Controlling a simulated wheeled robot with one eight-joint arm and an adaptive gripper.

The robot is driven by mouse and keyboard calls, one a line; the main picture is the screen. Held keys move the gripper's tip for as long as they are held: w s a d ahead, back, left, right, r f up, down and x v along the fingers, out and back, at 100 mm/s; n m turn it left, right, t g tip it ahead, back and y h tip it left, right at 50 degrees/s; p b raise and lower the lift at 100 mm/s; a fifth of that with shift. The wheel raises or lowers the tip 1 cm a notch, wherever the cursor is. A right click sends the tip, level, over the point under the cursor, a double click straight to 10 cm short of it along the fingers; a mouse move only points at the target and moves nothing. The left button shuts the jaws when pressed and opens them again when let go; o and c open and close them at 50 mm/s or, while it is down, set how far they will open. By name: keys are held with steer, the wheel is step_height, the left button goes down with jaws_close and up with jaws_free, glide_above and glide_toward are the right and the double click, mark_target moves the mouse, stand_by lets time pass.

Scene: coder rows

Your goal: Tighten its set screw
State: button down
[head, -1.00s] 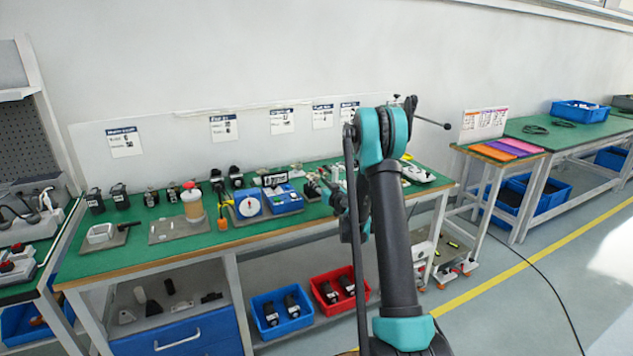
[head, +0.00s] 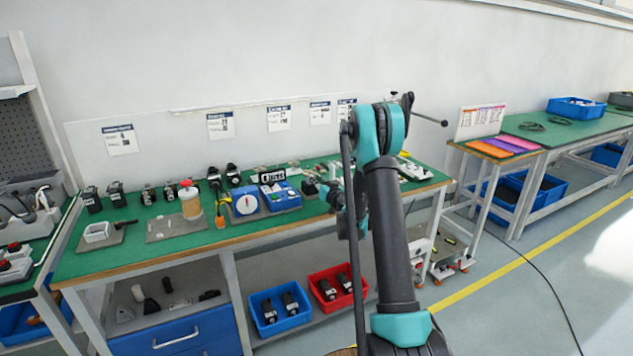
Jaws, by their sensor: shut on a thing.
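My gripper (head: 332,192) is over the green workbench (head: 130,250), right of the blue tester, small and partly hidden by my own arm. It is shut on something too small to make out. Several dark encoder-like units (head: 117,195) stand along the back of the bench. No set screw can be made out at this size.
A blue tester with a white dial (head: 246,205) and a second blue box (head: 281,196) sit mid-bench. Blue (head: 268,326) and red (head: 322,306) bins are below.

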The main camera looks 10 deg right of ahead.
steer(key=c, duration=1.4)
jaws_free()
steer(key=v, duration=0.7)
steer(key=shift+s, duration=0.25)
steer(key=shift+r, duration=0.1)
